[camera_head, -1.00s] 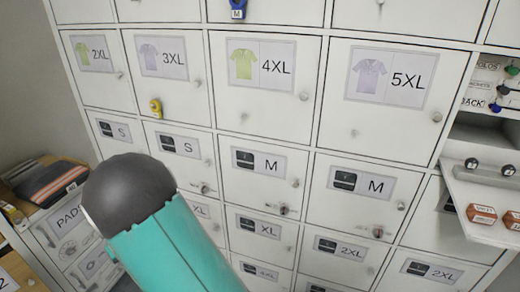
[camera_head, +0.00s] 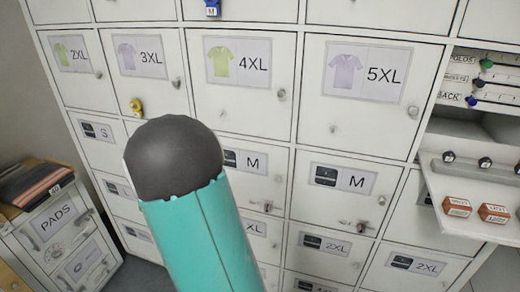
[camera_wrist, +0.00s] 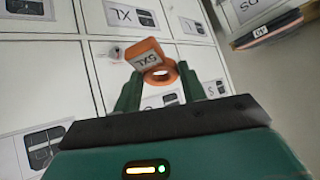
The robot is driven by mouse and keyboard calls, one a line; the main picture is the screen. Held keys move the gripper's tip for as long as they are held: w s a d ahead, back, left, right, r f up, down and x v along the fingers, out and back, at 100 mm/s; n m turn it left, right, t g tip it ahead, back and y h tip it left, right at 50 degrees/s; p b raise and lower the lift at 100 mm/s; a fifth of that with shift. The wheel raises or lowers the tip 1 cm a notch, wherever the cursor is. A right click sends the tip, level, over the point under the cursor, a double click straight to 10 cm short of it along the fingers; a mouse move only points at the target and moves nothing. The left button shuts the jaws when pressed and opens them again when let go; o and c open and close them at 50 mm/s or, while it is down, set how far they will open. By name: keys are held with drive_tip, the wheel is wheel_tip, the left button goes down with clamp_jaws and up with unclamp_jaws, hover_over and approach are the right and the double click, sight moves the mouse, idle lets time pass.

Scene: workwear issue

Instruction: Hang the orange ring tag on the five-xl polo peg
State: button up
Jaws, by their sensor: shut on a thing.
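The orange ring tag (camera_wrist: 148,54) is in the wrist view, with a white label whose upside-down lettering seems to read 5XL. Its ring (camera_wrist: 161,73) sits between the green fingers of my gripper (camera_wrist: 161,90), which is shut on it. In the head view, the 5XL polo door (camera_head: 358,130) is at upper right, with a picture of a purple shirt. A small pale peg (camera_head: 334,128) stands out low on this door, and nothing hangs on it. My gripper and the tag do not show in the head view.
A yellow tag (camera_head: 136,107) hangs on the 3XL door and a blue M tag (camera_head: 212,8) hangs above. A knob (camera_head: 412,111) stands out at the right of the 5XL door. An open shelf (camera_head: 485,190) with orange boxes juts out at right.

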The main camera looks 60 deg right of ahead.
drive_tip(key=s+d+r+m+h, duration=0.45)
drive_tip(key=s+d, duration=0.35)
drive_tip(key=d, duration=0.3)
drive_tip(key=m+g+h, duration=1.1)
drive_tip(key=g+h, duration=0.1)
drive_tip(key=h, duration=0.1)
approach(334, 131)
wheel_tip(334, 131, up, 3)
drive_tip(key=s+a, duration=0.2)
drive_tip(key=s, duration=0.1)
drive_tip(key=shift+w+d+f, duration=0.25)
drive_tip(key=shift+w+d, duration=0.15)
drive_tip(key=shift+d, duration=1.1)
drive_tip(key=shift+w+d+f, duration=0.2)
drive_tip(key=shift+w+d, duration=0.25)
drive_tip(key=shift+d, duration=1)
drive_tip(key=shift+w+d+f, duration=0.25)
drive_tip(key=shift+w+d, duration=0.15)
drive_tip(key=shift+d, duration=1.1)
